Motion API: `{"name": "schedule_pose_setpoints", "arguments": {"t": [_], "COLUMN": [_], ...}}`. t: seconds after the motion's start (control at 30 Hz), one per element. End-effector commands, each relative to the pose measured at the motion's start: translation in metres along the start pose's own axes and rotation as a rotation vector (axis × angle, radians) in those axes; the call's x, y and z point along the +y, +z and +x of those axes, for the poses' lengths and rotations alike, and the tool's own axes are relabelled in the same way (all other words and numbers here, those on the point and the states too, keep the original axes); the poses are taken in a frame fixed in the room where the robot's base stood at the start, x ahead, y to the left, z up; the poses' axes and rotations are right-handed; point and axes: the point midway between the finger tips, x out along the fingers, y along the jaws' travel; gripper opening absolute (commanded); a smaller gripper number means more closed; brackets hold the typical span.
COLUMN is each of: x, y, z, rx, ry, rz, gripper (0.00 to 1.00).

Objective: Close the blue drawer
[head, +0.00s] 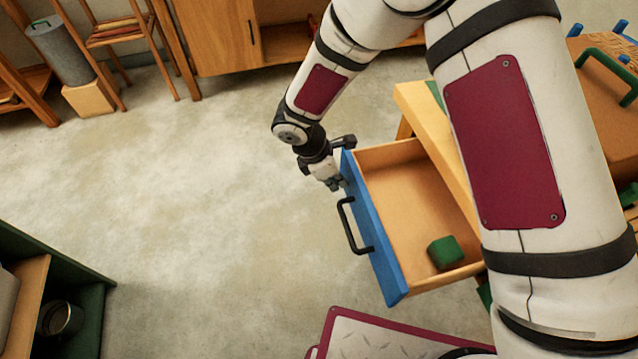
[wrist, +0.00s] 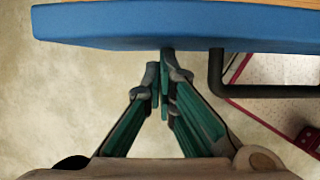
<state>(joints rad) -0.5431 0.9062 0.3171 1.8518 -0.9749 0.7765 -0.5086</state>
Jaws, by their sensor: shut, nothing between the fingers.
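The blue drawer (head: 371,227) is pulled out of a wooden cabinet and stands open, with its bare wooden inside showing. A black bar handle (head: 350,226) is on its blue front. My gripper (head: 337,184) is at the far end of that front, on its outer side, beside the handle. In the wrist view my gripper (wrist: 163,72) is shut and empty, its fingertips at the lower edge of the blue front (wrist: 120,25). Whether they touch it I cannot tell. The handle (wrist: 216,80) shows to the right of the fingers.
A green block (head: 445,252) lies inside the drawer. My arm hides much of the cabinet. A green shelf unit (head: 85,272) stands at lower left, and wooden cupboards (head: 222,38) at the back. The floor left of the drawer is clear.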

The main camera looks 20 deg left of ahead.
Motion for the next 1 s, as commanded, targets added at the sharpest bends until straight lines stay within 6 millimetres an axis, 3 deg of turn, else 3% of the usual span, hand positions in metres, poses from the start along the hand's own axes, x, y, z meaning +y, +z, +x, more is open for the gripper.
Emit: {"name": "schedule_pose_setpoints", "arguments": {"t": [0.5,0.7,1.0], "x": [0.000,0.000,0.000], "y": [0.131,0.167,0.193], "z": [0.053,0.067,0.077], "rx": [-0.002,-0.001,0.000], "ry": [-0.002,-0.002,0.000], "rz": [0.005,0.004,0.001], "gripper": [0.00,0.00,0.00]}}
